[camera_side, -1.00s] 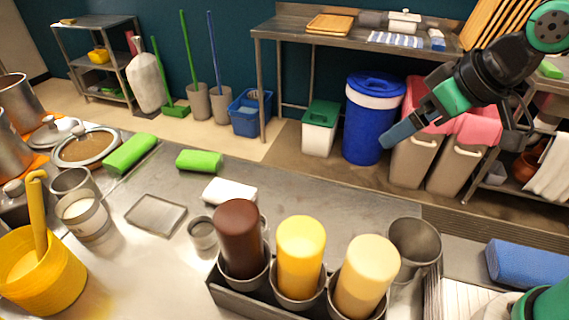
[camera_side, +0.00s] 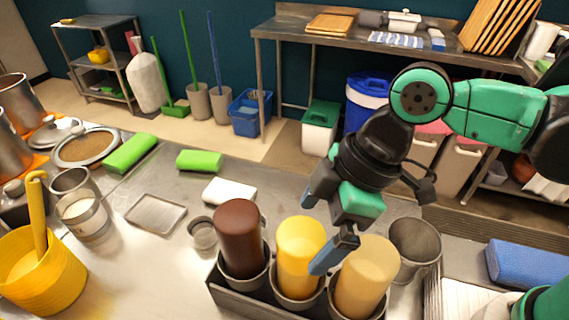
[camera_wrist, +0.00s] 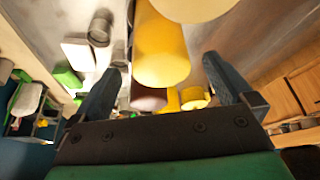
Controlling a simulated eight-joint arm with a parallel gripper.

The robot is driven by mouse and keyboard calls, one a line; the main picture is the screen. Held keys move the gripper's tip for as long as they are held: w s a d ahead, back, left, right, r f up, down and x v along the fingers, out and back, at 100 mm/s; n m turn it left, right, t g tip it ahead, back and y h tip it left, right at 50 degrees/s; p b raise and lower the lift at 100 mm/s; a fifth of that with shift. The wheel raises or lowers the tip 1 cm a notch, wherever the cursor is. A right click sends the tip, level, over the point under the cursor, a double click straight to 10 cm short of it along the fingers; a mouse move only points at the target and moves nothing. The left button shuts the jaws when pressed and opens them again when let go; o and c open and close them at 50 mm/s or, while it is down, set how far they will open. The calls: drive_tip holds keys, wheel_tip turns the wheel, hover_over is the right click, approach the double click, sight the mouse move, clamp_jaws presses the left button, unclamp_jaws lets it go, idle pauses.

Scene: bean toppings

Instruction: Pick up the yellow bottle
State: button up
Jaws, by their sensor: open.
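The yellow bottle (camera_side: 297,250) stands in the middle cup of a dark holder (camera_side: 234,295) in the side view. A brown bottle (camera_side: 238,238) stands to its left and a pale yellow bottle (camera_side: 362,278) to its right. My gripper (camera_side: 315,232) is open and empty, with its fingers tilted down near the top of the yellow bottle. One finger overlaps the bottle's right side in the side view; I cannot tell whether it touches. In the wrist view the yellow bottle (camera_wrist: 160,50) lies between the two open fingers (camera_wrist: 165,85), with the pale bottle (camera_wrist: 195,8) at the top.
An empty metal cup (camera_side: 413,250) stands right of the holder. A white block (camera_side: 230,191), a small tray (camera_side: 155,214) and green cloths (camera_side: 130,153) lie on the counter. A yellow pot (camera_side: 40,275) stands at the left. The counter left of the holder has free room.

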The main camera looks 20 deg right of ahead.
sight(298, 274)
drive_tip(key=shift+x, duration=2.4)
drive_tip(key=c, duration=0.6)
